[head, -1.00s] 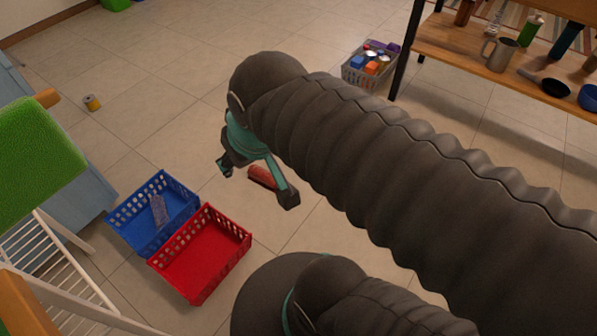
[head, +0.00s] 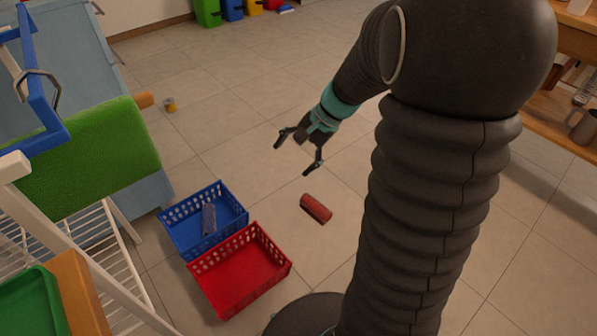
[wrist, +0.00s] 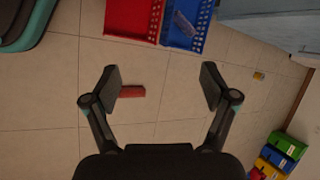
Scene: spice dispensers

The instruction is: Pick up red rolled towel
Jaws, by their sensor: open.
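The red rolled towel (head: 316,208) lies on the tiled floor, right of the red basket in the head view. It also shows in the wrist view (wrist: 131,91), beside the left fingertip and partly between the two fingers in the picture. My gripper (head: 297,155) is open and empty. It hangs above the floor, farther back than the towel in the head view, and apart from it. Both spread fingers show in the wrist view (wrist: 160,83).
A red basket (head: 283,272), empty, stands beside a blue basket (head: 168,235) holding a grey-blue roll (head: 209,219). A green-topped chair or rack (head: 90,160) is at left. A small yellow can (head: 170,104) lies farther back. Floor around the towel is clear.

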